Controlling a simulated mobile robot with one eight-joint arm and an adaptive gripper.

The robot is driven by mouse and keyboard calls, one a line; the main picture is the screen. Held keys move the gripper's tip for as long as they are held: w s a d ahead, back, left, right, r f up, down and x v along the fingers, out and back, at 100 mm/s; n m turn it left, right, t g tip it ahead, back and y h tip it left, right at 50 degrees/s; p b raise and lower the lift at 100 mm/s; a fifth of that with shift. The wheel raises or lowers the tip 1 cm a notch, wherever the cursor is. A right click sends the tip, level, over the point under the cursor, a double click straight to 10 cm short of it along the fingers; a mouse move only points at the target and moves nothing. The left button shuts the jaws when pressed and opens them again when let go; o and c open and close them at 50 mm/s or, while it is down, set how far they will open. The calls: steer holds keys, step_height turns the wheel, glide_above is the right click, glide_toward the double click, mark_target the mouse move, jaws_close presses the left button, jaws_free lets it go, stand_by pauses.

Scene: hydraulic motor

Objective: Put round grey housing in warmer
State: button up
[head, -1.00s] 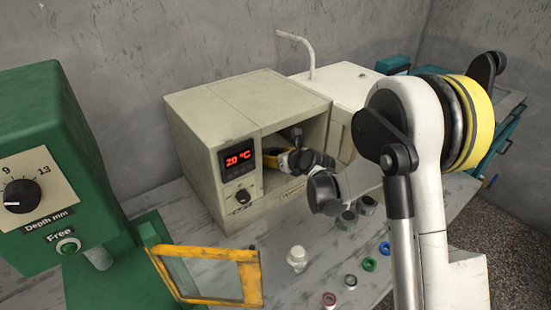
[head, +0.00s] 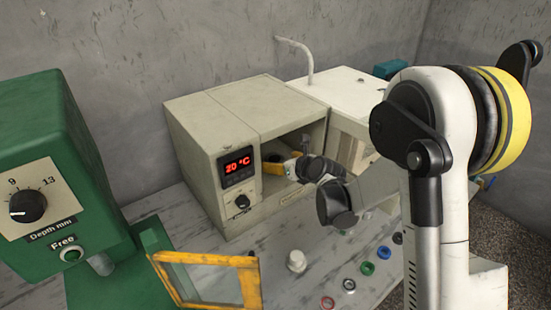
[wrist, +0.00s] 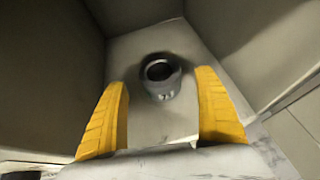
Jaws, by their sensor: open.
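The warmer (head: 215,130) is a beige box with a red "20 °C" display, and its front is open. The round grey housing (wrist: 161,77), a short dark-grey ring with a hole in its top, stands upright on the warmer's floor in the wrist view. In the head view the gripper (head: 284,166) is at the warmer's opening, partly covered by my own wrist.
A green press (head: 60,150) with a yellow-framed guard (head: 205,280) is at left front. A white part (head: 296,260) and coloured rings (head: 367,268) lie on the bench.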

steer(key=s+d+r+n+g+h+p, duration=0.1)
steer(key=s+d+r+n, duration=0.2)
steer(key=s+r+n, duration=0.45)
steer(key=s+d+r+n+g+h+p, duration=0.1)
steer(key=s+d+r+n, duration=0.35)
steer(key=s+n, duration=0.55)
steer(key=s+d+n+g+h, duration=0.1)
steer(key=s+d+n, duration=0.1)
steer(key=s+n, duration=0.4)
steer(key=s+d+n+g+h, duration=0.1)
steer(key=s+d+n+h, duration=0.1)
steer(key=s+n, duration=0.5)
steer(key=s+d, duration=0.1)
steer(key=s, duration=0.5)
steer(key=shift+d+r, duration=0.3)
